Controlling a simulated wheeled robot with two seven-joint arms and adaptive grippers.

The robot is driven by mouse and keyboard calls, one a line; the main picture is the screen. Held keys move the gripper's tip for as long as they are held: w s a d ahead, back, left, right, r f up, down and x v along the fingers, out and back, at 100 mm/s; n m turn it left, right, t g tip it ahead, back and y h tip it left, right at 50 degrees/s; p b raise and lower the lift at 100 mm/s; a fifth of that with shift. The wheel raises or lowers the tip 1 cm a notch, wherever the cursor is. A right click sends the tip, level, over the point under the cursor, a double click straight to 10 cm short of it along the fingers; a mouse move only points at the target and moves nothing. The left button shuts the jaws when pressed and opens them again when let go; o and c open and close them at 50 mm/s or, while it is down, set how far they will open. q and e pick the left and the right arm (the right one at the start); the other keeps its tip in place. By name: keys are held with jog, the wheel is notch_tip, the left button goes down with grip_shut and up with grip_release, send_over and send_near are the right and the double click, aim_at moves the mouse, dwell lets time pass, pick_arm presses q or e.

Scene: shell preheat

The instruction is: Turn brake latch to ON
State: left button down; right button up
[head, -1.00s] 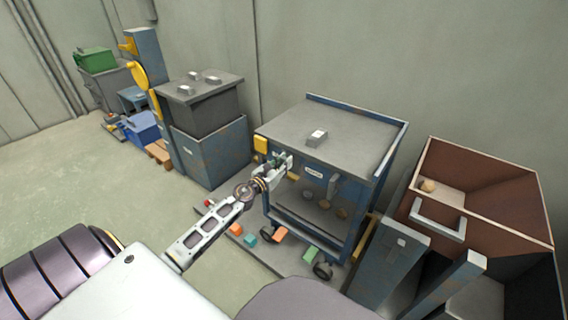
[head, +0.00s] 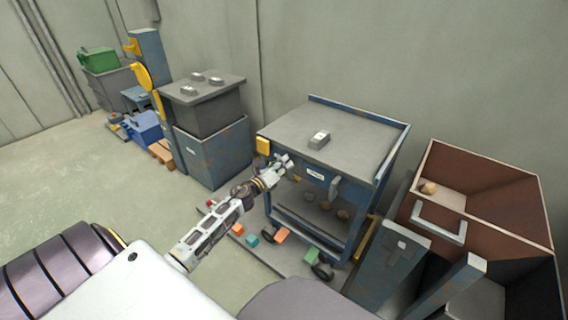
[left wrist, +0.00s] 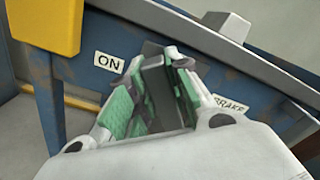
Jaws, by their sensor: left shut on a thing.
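My left gripper (head: 285,161) is at the front face of the blue cart (head: 358,232), near its upper left corner. In the left wrist view its green-padded fingers (left wrist: 152,92) are shut on a dark grey bar, the brake latch (left wrist: 154,76). The fingers hide part of the latch, so its exact angle is hard to tell. A white ON label (left wrist: 109,62) is just left of the fingers. A BRAKE label (left wrist: 229,104) is to the right, partly covered by a finger. In the head view the gripper hides the latch. My right gripper is not in view.
A yellow block (head: 263,146) is on the cart's corner beside the gripper, and also shows in the left wrist view (left wrist: 42,22). A grey handle (head: 334,188) hangs on the cart's front. An open brown bin (head: 500,207) stands right. Floor at left is clear.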

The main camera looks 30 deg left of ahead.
pick_arm(q)
jog(key=n, duration=0.1)
jog(key=n+p, duration=0.1)
jog(key=n, duration=0.2)
jog(key=shift+a+f+n+p, duration=0.3)
jog(key=shift+a+p, duration=0.05)
jog(key=shift+f+n, duration=0.1)
jog(key=shift+n, duration=0.4)
jog(key=n+p, duration=0.1)
jog(key=n, duration=0.1)
jog(key=f+n+p, duration=0.1)
jog(key=n, duration=0.1)
jog(key=shift+a+n+p, duration=0.15)
jog(key=shift+n+p, duration=0.15)
jog(key=shift+p, duration=0.05)
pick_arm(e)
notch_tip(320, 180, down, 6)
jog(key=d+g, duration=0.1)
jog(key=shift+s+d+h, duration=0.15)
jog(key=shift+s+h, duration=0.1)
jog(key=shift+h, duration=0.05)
pick_arm(q)
jog(key=shift+f, duration=0.1)
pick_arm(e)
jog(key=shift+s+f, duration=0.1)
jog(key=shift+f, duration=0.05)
